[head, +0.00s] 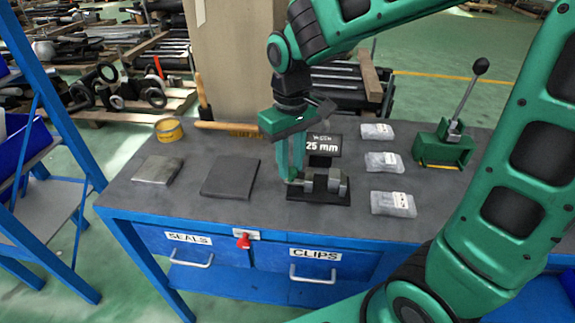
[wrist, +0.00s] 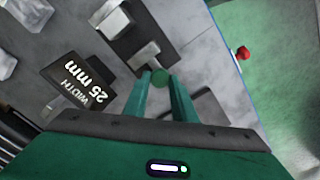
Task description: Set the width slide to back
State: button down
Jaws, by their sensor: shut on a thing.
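The width slide is a grey block on a black base (head: 318,196) on the grey bench top. Its small round green knob (wrist: 160,76) shows between my fingertips in the wrist view. A black sign (head: 322,146) behind the base reads "WIDTH 25 mm"; it also shows in the wrist view (wrist: 85,82). My gripper (head: 291,178) points down at the left end of the block, shut on the knob. In the head view the fingers partly hide the knob and the slide's left end.
Several clear packets (head: 393,203) lie to the right. A green lever press (head: 443,148) stands farther right. A red knob (head: 243,241) is on the bench front.

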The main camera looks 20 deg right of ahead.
jog(key=shift+w+a+r, duration=0.1)
jog(key=shift+w+a, duration=0.1)
jog(key=c, duration=1.7)
grip_release()
jog(key=shift+c, duration=0.2)
notch_tip(320, 180, up, 11)
jog(key=shift+d+f, duration=0.1)
jog(key=shift+f, duration=0.1)
jog(key=s+d+f+m, duration=0.2)
jog(key=s+d+m, duration=0.15)
jog(key=d, duration=0.35)
jog(key=s+d+f+m, duration=0.2)
jog(key=s+d, duration=0.2)
jog(key=d, duration=0.4)
jog(key=s+d+f+m, duration=0.1)
jog(key=s+d+f, duration=0.1)
jog(key=s, duration=0.2)
jog(key=s+d+f+m, duration=0.1)
jog(key=s+d+m, duration=0.1)
jog(key=s, duration=0.2)
jog(key=s+d+f+m, duration=0.1)
jog(key=s+d+f, duration=0.1)
jog(key=s+d, duration=0.1)
jog(key=shift+s+d+f+m, duration=0.1)
jog(key=shift+s+f+m, duration=0.2)
jog(key=shift+s, duration=0.3)
